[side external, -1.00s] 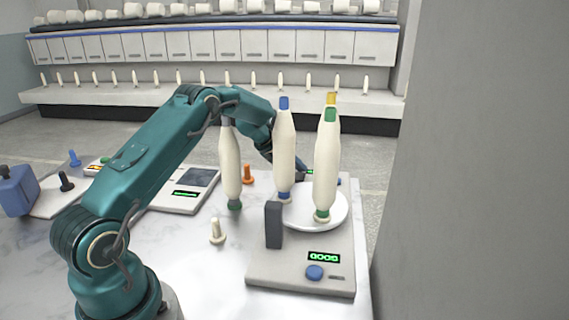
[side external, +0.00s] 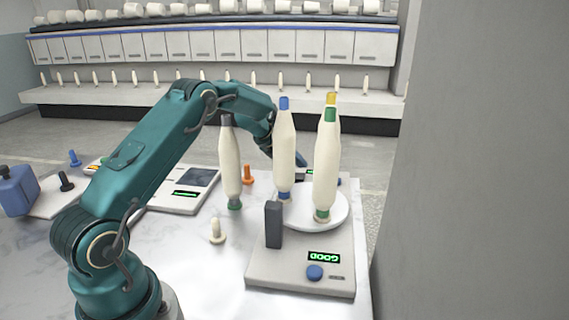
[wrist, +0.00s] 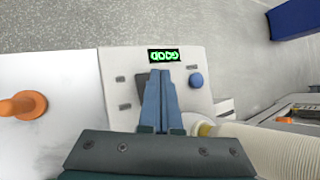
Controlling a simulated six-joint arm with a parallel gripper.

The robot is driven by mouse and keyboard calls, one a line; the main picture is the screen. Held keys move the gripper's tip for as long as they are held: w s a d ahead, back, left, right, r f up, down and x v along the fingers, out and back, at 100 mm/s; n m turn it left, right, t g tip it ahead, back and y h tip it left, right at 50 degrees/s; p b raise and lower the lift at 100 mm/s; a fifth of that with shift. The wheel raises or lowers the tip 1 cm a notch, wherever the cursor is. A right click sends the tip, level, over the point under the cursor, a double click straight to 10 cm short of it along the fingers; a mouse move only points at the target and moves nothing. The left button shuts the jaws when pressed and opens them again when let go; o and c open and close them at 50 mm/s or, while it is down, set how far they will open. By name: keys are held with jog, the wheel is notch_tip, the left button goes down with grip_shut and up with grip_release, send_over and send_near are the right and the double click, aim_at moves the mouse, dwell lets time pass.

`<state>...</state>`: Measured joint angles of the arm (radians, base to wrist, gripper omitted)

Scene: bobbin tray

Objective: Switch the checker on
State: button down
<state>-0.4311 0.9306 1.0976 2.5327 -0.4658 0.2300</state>
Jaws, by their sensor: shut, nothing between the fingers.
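A pale checker (wrist: 118,68) with a lit green display (wrist: 164,56) and a blue round button (wrist: 196,80) lies under my gripper in the wrist view. My gripper (wrist: 161,73) is shut and empty, its fingertips over the middle of the checker's top, left of the button. The fingers partly hide a dark patch or part (wrist: 141,88) on the top. In the side view the gripper end is mostly hidden behind bobbins. A nearer checker (side external: 265,268) there has a green display (side external: 324,257), a blue button (side external: 314,272) and a dark upright block (side external: 273,225).
An orange peg (side external: 248,174) and a cream peg (side external: 216,231) are on the table. Another device (side external: 185,202) is at left.

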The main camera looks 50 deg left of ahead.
aim_at(298, 177)
jog(key=shift+s+d+r, duration=0.15)
jog(key=shift+r, duration=1.1)
jog(key=shift+s+d+r, duration=0.15)
jog(key=shift+r, duration=1.1)
jog(key=shift+r, duration=0.1)
